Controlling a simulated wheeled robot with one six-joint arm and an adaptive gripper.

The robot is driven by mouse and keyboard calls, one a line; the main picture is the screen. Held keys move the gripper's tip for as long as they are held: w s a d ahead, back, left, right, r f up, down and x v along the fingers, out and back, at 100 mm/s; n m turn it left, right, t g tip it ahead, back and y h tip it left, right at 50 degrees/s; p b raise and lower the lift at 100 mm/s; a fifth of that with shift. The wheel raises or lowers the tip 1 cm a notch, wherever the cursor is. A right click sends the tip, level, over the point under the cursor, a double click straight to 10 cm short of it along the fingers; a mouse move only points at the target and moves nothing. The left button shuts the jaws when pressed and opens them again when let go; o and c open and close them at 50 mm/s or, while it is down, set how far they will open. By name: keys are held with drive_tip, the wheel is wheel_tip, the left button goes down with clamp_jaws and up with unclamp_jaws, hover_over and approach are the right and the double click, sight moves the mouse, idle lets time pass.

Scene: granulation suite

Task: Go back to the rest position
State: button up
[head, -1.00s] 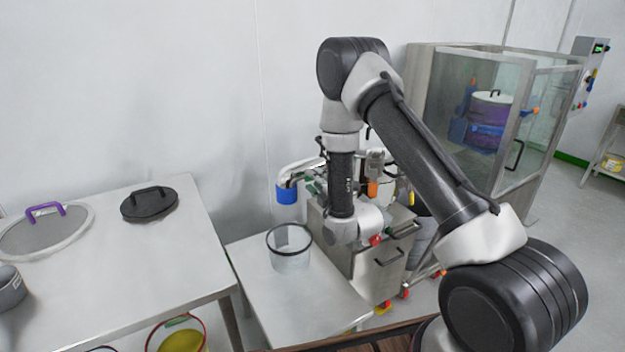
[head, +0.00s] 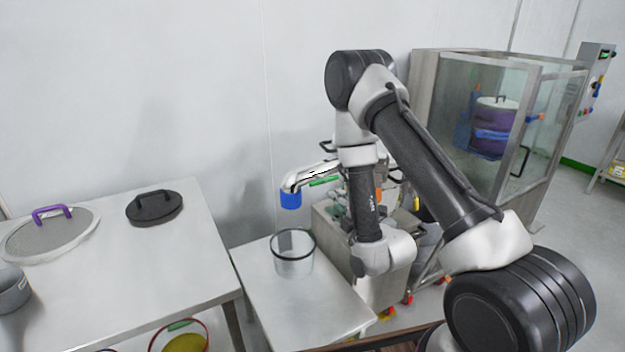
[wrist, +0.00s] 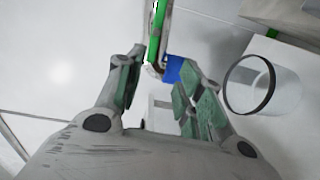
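My gripper (wrist: 162,62) shows in the wrist view with its two green-padded fingers spread apart and nothing between them. In the head view, my arm's forearm and wrist links hide most of it. Beyond the fingertips is a pipe spout with a blue end (wrist: 172,70) and a green stripe; I cannot tell how far off it is. In the head view the blue end (head: 291,199) hangs above a small steel table (head: 305,318). A clear beaker with a black rim (head: 292,254) stands upright on that table, clear of the gripper in the wrist view (wrist: 262,88).
A steel table on the left holds a purple-handled mesh lid (head: 48,235), a black lid (head: 154,207) and a grey pot (head: 13,288). A steel machine (head: 390,285) stands behind my wrist. A glass-walled cabinet (head: 500,130) holds a purple drum. The wall space above the left table is clear.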

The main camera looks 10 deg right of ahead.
drive_tip(key=s+d+f+m+g+h, duration=0.1)
drive_tip(key=s+f+m+g+h, duration=0.15)
drive_tip(key=s+f+g, duration=0.4)
drive_tip(key=s+d+f+m+g+h, duration=0.1)
drive_tip(key=f+m+g, duration=0.25)
drive_tip(key=f, duration=0.55)
drive_tip(key=s+d+r+m+g, duration=0.2)
drive_tip(key=s+d+m+g, duration=0.1)
drive_tip(key=s+m, duration=0.1)
drive_tip(key=s+d+r+m, duration=0.3)
drive_tip(key=s+r, duration=0.3)
drive_tip(key=r, duration=0.7)
drive_tip(key=s+d+r+m+h, duration=0.1)
drive_tip(key=s+d+r+m, duration=0.2)
drive_tip(key=s+r, duration=0.4)
drive_tip(key=s+d+r+m+h, duration=0.1)
drive_tip(key=s+r+m, duration=0.3)
drive_tip(key=r, duration=1.4)
drive_tip(key=s+d, duration=0.1)
drive_tip(key=s, duration=0.2)
drive_tip(key=shift+d+r+m+t, duration=0.3)
drive_tip(key=shift+d+m, duration=0.1)
drive_tip(key=shift+o, duration=0.3)
drive_tip(key=shift+s, duration=0.1)
